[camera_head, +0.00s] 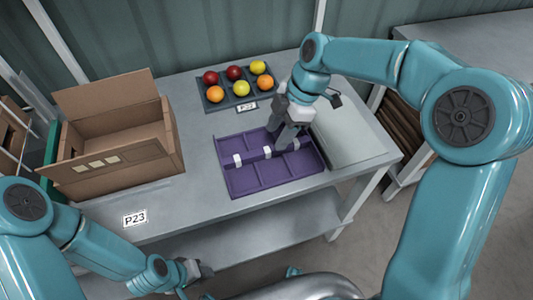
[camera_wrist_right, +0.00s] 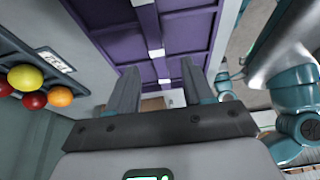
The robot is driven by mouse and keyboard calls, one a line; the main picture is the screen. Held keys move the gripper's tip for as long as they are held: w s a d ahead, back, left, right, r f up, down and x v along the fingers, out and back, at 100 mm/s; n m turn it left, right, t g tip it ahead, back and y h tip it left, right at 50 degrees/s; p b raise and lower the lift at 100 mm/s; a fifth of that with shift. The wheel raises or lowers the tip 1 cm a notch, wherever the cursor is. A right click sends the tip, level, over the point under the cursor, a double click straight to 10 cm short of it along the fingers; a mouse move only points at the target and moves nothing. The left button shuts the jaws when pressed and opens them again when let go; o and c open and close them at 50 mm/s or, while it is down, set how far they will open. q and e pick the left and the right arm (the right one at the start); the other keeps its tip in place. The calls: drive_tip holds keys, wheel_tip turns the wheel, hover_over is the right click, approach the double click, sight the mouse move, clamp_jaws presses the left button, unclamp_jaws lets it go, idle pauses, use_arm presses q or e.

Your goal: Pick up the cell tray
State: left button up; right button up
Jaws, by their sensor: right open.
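The purple cell tray (camera_head: 242,181) lies flat and empty on the grey table, with a raised middle divider carrying several white patches. In the right wrist view the tray (camera_wrist_right: 186,32) fills the upper middle. My right gripper (camera_head: 279,143) is open and empty over the tray's far part. In the right wrist view its two fingers (camera_wrist_right: 158,84) stand apart, with the divider showing between them. Whether they touch the tray, I cannot tell. My left gripper (camera_head: 198,271) is low in front of the table, away from the tray; its jaws are too small to read.
A dark tray (camera_head: 211,104) with several red, orange and yellow tomatoes stands behind the purple tray. An open cardboard box (camera_head: 115,160) is at the left. A pale flat panel (camera_head: 350,145) lies to the right. Bare tabletop (camera_head: 190,205) shows at the front.

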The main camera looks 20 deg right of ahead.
sight(268, 149)
drive_tip(key=x, duration=0.6)
drive_tip(key=shift+w, duration=0.25)
drive_tip(key=shift+c, duration=0.3)
clamp_jaws()
